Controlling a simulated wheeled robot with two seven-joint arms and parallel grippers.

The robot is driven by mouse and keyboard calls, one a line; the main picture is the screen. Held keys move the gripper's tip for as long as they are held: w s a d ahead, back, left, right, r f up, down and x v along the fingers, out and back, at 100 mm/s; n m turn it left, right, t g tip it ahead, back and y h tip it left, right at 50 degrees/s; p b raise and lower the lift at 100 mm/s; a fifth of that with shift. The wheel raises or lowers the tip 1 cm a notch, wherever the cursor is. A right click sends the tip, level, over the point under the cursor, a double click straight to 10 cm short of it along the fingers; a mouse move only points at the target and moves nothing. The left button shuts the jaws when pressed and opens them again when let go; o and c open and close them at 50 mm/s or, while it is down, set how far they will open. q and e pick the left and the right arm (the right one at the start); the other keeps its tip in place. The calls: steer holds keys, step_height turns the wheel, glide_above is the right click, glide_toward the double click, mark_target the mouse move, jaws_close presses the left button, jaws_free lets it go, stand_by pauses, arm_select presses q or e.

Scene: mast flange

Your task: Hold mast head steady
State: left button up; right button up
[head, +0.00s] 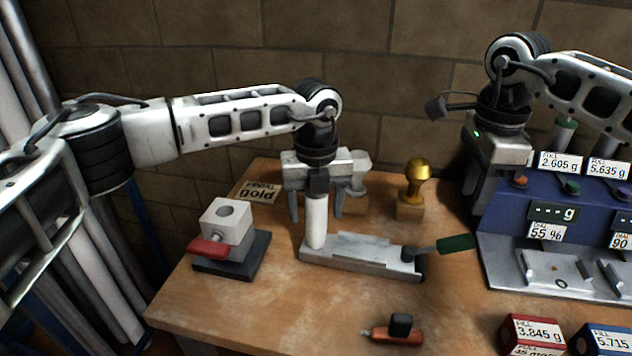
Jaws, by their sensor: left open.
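A white upright post (316,222), which looks like the mast, stands at the left end of a grey metal base (350,250) with a green-handled lever (455,243). My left gripper (316,212) points down over the post, with one open finger on each side and gaps between fingers and post. The top of the post is hidden by the gripper, so I cannot make out a mast head. My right gripper (484,198) hangs at the left end of the blue machine; its fingers are mostly hidden.
A grey block with a red handle (228,232) stands left of the base. A gold knobbed stamp (415,185) and a pale one (358,172) stand behind. A red-and-black tool (397,330) lies in front. The blue machine (548,213) and labelled boxes (532,335) fill the right.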

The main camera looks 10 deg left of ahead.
arm_select(q)
steer(key=shift+f, duration=0.8)
steer(key=c, duration=1.1)
jaws_close()
arm_select(e)
steer(key=shift+o, duration=0.8)
